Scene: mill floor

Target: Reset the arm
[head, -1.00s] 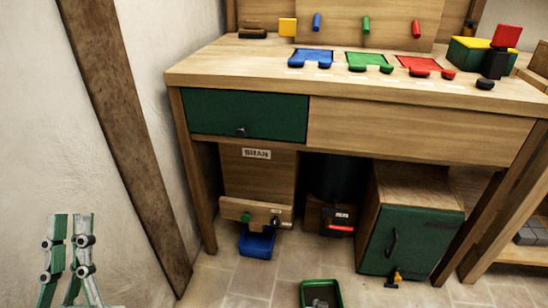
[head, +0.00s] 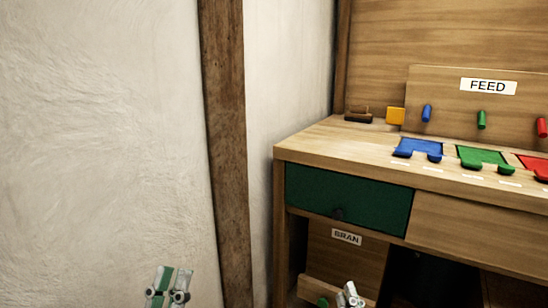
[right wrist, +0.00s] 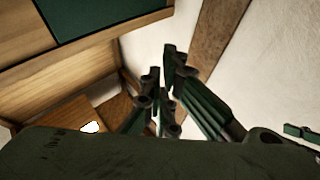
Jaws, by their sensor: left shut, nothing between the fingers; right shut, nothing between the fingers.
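My left gripper (head: 168,286) shows at the bottom of the head view, in front of the pale wall. It is shut and empty. My right gripper (head: 350,294) just shows at the bottom edge, in front of the lower part of the workbench. In the right wrist view the fingers of my right gripper (right wrist: 165,68) are shut with nothing held. The rest of both arms is mostly out of the head view.
A wooden workbench (head: 300,147) with a green drawer (head: 345,197) stands at right. Blue (head: 417,148), green (head: 484,158) and red (head: 535,164) pieces lie on it, before a FEED board (head: 450,105). A wooden post (head: 226,150) stands left of it against the pale wall (head: 100,120).

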